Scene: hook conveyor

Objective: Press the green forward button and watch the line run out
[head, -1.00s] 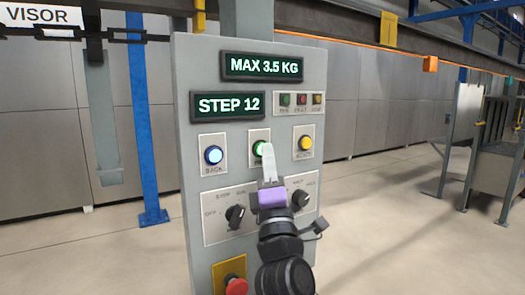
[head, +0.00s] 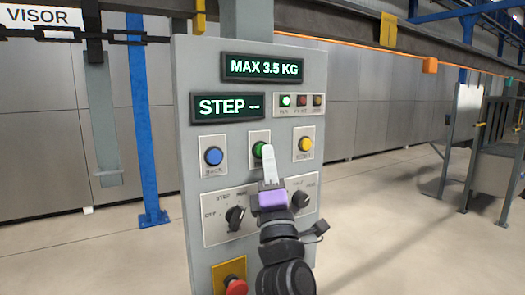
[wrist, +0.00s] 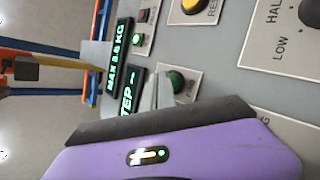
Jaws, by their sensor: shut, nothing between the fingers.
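The green forward button (head: 259,149) is in the upper middle of the grey control panel (head: 187,100), on a small pale plate. It also shows in the wrist view (wrist: 175,82). My gripper (head: 269,152) is shut and empty, with its pale fingertips at the button's right edge in the head view. In the wrist view the fingertips (wrist: 158,92) lie beside the button; I cannot tell whether they touch it. The step display (head: 228,106) reads "STEP –". A green lamp (head: 286,100) is lit in the indicator row.
A blue button (head: 213,156) and a yellow button (head: 305,144) flank the green one. Two rotary knobs (head: 235,217) sit below, and a red mushroom button (head: 236,287) is lower still. A dark chain (head: 130,38) and pale hanging plate (head: 107,140) are at left.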

